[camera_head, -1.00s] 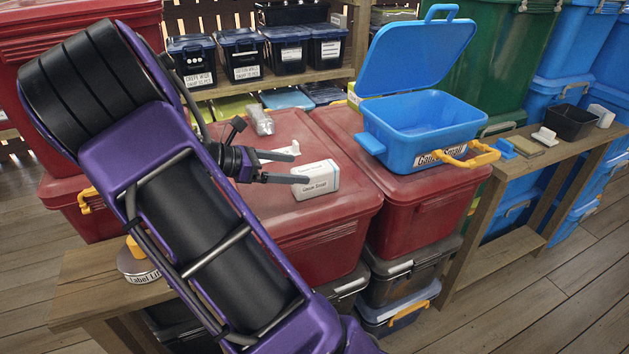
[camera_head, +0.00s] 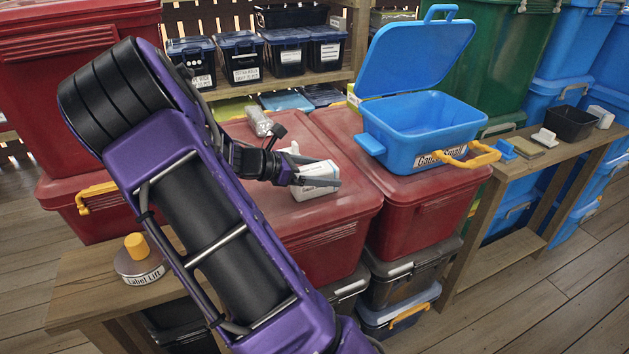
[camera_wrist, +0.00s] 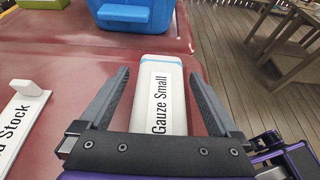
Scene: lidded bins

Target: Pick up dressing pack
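The dressing pack is a white box with a blue band, labelled "Gauze Small" (camera_wrist: 160,95), lying on a red bin lid (camera_wrist: 60,50). In the head view the pack (camera_head: 316,180) sits near the lid's right side, partly hidden by a finger. My gripper (camera_head: 325,172) is at the pack. In the wrist view my gripper (camera_wrist: 160,98) is open, with one finger on each side of the pack. Small gaps show between the fingers and the pack's sides.
An open blue bin (camera_head: 420,125) with a yellow handle stands on the neighbouring red bin. A white label stand (camera_wrist: 22,110) is left of the pack. A clear wrapped item (camera_head: 259,121) lies further back. A "Label Lift" puck (camera_head: 140,265) is on the wooden bench.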

